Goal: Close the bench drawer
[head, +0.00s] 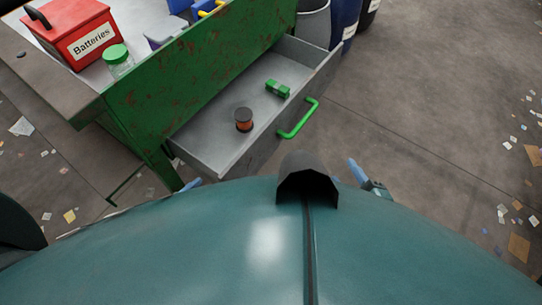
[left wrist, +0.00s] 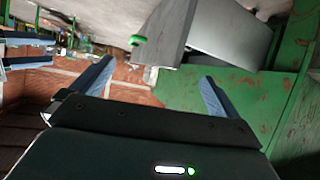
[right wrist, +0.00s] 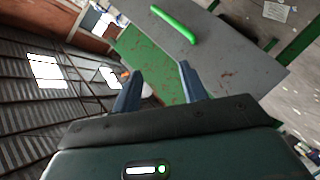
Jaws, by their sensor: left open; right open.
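The bench drawer (head: 215,150) is grey and stands pulled out from the green bench (head: 190,75). Its green bar handle (head: 299,119) is on the front panel; the handle also shows in the right wrist view (right wrist: 174,25). My right gripper (head: 360,173) is open and empty, below and right of the handle, apart from it. In the right wrist view the drawer front (right wrist: 235,55) lies beyond the fingers. My left gripper shows only as a blue fingertip (head: 190,184) by the drawer's near left corner; in the left wrist view it is open and empty (left wrist: 155,88).
In the drawer lie a dark-capped orange spool (head: 243,121) and a small green block (head: 278,89). A red Batteries box (head: 75,35) and a green-lidded jar (head: 118,62) stand on the bench. Bins (head: 345,22) stand behind the drawer. Floor at right is open, with scattered scraps.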

